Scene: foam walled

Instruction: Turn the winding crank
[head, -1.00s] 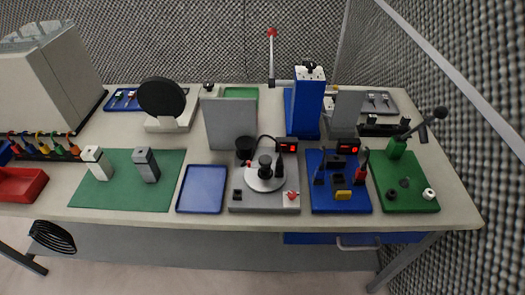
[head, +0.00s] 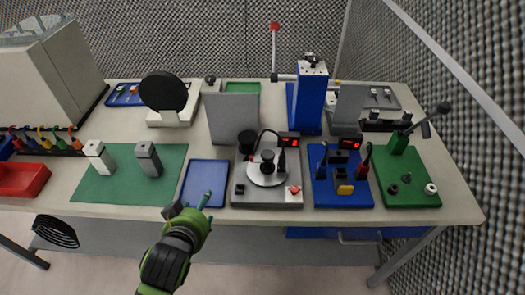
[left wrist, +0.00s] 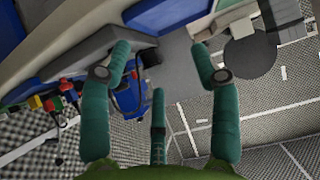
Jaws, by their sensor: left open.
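A grey station (head: 240,199) at the bench's front middle carries a round silver plate (head: 284,180) with a black knob (head: 268,156) standing on it. At the right, a green base (head: 415,196) carries a green block with a black-handled lever (head: 436,113). I cannot tell for certain which part is the winding crank. My left gripper (head: 188,203) is over the bench's front edge, at the blue tray's near end, left of the grey station. It is open and empty. Its spread teal fingers also show in the left wrist view (left wrist: 160,60). My right gripper is not in view.
The blue tray (head: 205,170) is empty. A green mat (head: 120,187) holds two upright blocks. A grey panel (head: 232,118) stands behind the grey station. A blue fixture (head: 325,195) with tools and a tall blue press (head: 308,100) stand to its right.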

